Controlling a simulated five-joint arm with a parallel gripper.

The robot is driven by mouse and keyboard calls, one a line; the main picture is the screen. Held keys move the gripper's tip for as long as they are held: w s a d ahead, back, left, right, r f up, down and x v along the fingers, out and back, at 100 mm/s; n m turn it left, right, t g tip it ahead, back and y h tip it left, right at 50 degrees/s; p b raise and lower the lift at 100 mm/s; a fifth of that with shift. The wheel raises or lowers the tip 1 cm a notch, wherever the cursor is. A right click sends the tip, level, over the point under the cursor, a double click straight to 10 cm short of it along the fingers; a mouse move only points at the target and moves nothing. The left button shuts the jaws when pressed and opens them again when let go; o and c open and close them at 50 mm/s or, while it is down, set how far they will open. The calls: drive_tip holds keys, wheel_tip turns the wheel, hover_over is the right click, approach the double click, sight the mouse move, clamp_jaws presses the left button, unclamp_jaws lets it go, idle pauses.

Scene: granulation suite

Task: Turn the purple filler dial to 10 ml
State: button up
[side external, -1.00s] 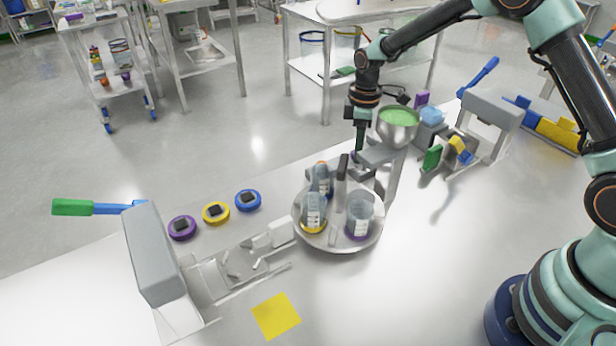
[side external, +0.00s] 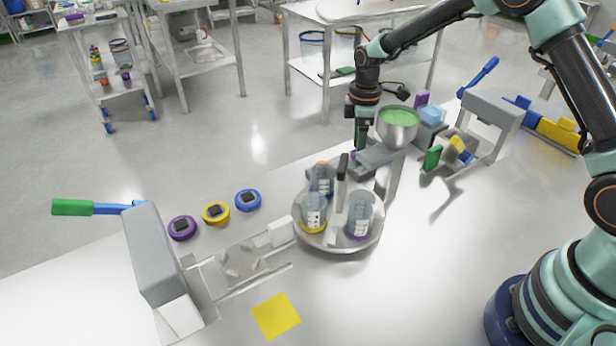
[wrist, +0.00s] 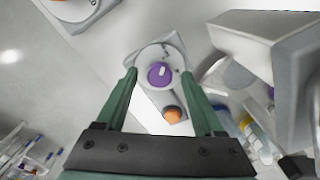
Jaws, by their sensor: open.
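The purple filler dial (wrist: 159,75) shows in the wrist view on a round pale plate with small dark marks around it. Its white pointer line points roughly toward the top of the picture. The marks are too small to read. My gripper (wrist: 159,73) is open, with one green finger on each side of the dial and a gap to it on both sides. In the side view my gripper (side external: 361,147) points down just left of the filler's hopper (side external: 398,128), which holds green material. Only a purple speck of the dial (side external: 354,154) shows there.
A round turntable (side external: 340,247) with several beakers and an upright post stands in front of the filler. Purple, yellow and blue round pieces (side external: 182,228) lie at the left. A yellow square (side external: 276,316) lies on open bench.

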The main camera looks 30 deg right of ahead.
wheel_tip(320, 180, up, 12)
idle(0.4)
drive_tip(key=shift+f, duration=0.1)
wheel_tip(320, 180, up, 10)
drive_tip(key=s+d+m+t, duration=0.2)
drive_tip(key=s+m+t, duration=0.1)
drive_tip(key=m+t, duration=0.3)
drive_tip(key=s+m, duration=0.1)
drive_tip(key=s, duration=0.4)
drive_tip(key=s+a+r+m, duration=0.1)
drive_tip(key=s, duration=0.1)
drive_tip(key=shift+s+r+m, duration=0.1)
drive_tip(key=shift+s+m, duration=0.05)
drive_tip(key=shift+m, duration=0.15)
drive_tip(key=s+a+f+m, duration=0.1)
drive_tip(key=s+f+m, duration=0.1)
drive_tip(key=s, duration=0.8)
drive_tip(key=shift+f, duration=0.35)
